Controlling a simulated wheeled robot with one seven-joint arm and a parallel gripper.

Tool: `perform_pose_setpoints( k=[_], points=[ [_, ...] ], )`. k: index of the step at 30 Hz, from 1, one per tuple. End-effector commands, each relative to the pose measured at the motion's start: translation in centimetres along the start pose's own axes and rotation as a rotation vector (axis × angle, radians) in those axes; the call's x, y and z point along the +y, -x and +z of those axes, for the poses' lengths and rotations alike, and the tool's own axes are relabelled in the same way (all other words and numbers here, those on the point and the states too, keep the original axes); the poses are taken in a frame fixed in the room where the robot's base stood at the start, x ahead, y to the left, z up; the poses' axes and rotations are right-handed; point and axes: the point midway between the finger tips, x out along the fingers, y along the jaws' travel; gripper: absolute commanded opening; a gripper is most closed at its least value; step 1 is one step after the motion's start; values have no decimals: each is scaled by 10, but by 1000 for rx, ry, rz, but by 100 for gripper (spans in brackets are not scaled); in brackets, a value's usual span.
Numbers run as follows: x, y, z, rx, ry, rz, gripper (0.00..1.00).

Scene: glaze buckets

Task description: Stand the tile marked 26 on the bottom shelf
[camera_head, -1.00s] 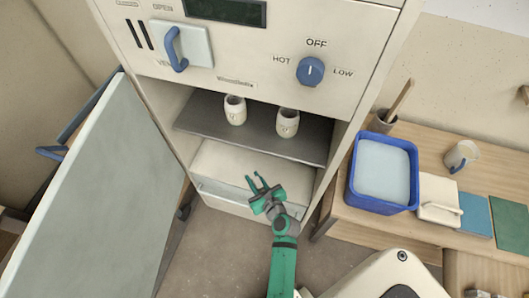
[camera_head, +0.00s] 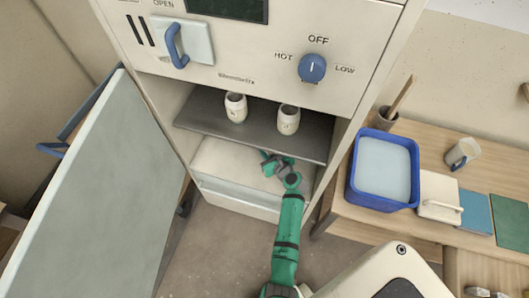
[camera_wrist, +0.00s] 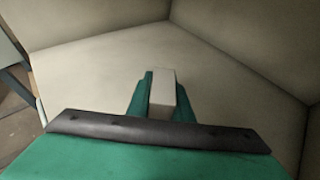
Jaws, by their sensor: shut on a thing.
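My gripper (camera_head: 268,158) reaches into the open cabinet, under the dark upper shelf, above the pale bottom shelf (camera_head: 222,160). In the wrist view its green fingers (camera_wrist: 162,90) are shut on a pale, narrow block-like piece, seen end-on, which I take for the tile (camera_wrist: 162,84). No number shows on it, so I cannot confirm the 26. The bottom shelf (camera_wrist: 110,62) and the cabinet walls surround it in the wrist view. I cannot tell whether the tile touches the shelf. In the head view the tile cannot be made out.
The dark upper shelf (camera_head: 250,125) holds two pale cups (camera_head: 236,108), (camera_head: 288,119) just above my gripper. The cabinet door (camera_head: 95,190) stands open at left. The bottom shelf's left part looks bare.

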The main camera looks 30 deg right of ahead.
Motion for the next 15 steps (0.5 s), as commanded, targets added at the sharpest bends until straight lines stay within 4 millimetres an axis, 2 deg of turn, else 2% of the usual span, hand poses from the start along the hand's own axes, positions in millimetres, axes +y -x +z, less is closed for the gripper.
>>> perform_pose_setpoints(
  k=[8,15],
  points=[
    [-4,-11,-30,1,-4,-6,0],
    [-2,-17,-32,0,0,1,0]
  ],
)
